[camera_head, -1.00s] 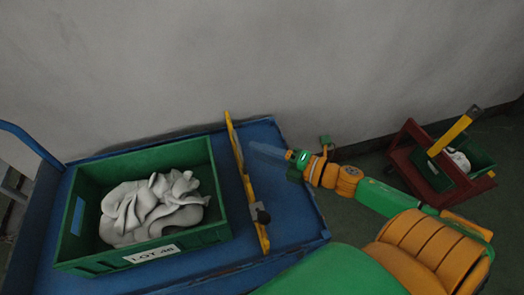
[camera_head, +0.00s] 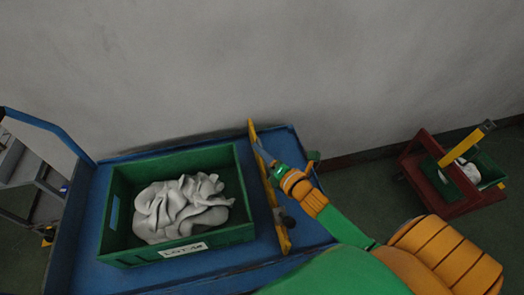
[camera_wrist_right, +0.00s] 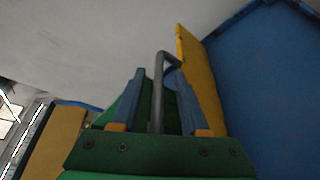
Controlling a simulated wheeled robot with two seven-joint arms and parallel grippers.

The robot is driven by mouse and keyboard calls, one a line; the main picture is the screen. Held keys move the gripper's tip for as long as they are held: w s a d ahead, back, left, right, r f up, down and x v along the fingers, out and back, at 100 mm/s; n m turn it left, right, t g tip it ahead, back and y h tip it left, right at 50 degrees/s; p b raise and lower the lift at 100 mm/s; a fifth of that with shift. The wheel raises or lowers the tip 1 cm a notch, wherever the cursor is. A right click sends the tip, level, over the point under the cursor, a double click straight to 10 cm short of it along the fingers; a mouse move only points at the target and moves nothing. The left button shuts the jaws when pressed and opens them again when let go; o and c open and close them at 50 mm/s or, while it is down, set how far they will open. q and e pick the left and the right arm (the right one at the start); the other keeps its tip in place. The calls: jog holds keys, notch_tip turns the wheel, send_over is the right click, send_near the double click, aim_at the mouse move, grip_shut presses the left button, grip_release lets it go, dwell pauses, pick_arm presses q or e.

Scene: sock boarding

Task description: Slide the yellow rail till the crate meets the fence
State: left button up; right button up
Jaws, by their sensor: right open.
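The yellow rail (camera_head: 268,185) stands on the blue cart, just right of the green crate (camera_head: 240,185), with a narrow gap between them. The crate holds crumpled pale cloth (camera_head: 180,210) and has a white label on its front. My right gripper (camera_head: 262,154) is at the rail's upper part, on its right side. In the right wrist view, the open fingers (camera_wrist_right: 163,95) stand either side of a bent grey handle (camera_wrist_right: 158,75), beside the yellow rail (camera_wrist_right: 199,80). Contact with the handle cannot be told. My left gripper is out of view. I cannot clearly identify the fence.
The blue cart deck (camera_head: 305,232) shows bare to the right of the rail. A grey wall (camera_head: 300,60) runs behind the cart. A dark red cart (camera_head: 430,140) with a green bin and a yellow bar stands apart at the right.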

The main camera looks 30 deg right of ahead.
jog(key=shift+w+a, duration=0.15)
jog(key=shift+w, duration=0.2)
jog(key=c, duration=0.3)
grip_shut()
dwell(1.0)
